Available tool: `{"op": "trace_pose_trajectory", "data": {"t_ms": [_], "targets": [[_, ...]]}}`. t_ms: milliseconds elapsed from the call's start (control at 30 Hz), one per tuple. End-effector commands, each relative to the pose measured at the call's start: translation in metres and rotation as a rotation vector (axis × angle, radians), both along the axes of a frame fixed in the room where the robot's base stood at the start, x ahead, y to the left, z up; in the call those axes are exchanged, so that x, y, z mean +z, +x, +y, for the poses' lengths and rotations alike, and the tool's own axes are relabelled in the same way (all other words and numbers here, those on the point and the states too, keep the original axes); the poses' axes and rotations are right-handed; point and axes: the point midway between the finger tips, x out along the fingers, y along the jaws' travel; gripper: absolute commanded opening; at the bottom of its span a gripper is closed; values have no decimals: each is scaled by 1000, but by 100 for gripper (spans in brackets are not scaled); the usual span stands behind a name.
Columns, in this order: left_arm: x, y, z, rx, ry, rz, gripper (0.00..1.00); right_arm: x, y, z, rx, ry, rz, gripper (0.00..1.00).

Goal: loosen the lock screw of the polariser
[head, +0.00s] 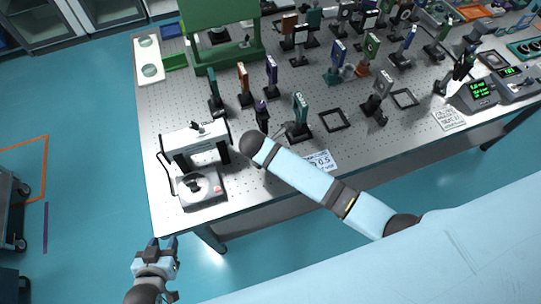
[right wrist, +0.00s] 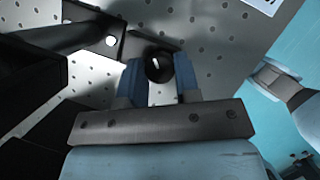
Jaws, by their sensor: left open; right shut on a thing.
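In the right wrist view a round black knob with a white mark, which looks like the lock screw (right wrist: 157,66), sits between the two blue fingers of my right gripper (right wrist: 158,80). The fingers are shut on it. In the head view my right arm reaches over the table's front edge, and its gripper is largely hidden beside a teal-plated mount (head: 301,112) on a black base. This mount may be the polariser; I cannot tell for sure. My left gripper (head: 162,243) is open and empty, over the floor in front of the table.
The perforated optical table (head: 215,98) carries several mounted optics. A white device with a handle (head: 195,143) and a grey box with a round top (head: 201,186) stand at the front left. A black square frame (head: 334,120) lies right of the teal mount. A printed card (head: 319,160) lies near the front edge.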

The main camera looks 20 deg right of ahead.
Motion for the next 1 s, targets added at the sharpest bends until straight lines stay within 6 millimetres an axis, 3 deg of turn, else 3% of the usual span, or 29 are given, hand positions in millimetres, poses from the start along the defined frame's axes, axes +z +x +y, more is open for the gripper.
{"op": "trace_pose_trajectory", "data": {"t_ms": [500,1000], "targets": [[1,1,0,1,0,-3,43,0,3,1,-455,1,0,7],[0,-1,0,0,0,1,43,0,4,1,-658,1,0,7]]}}
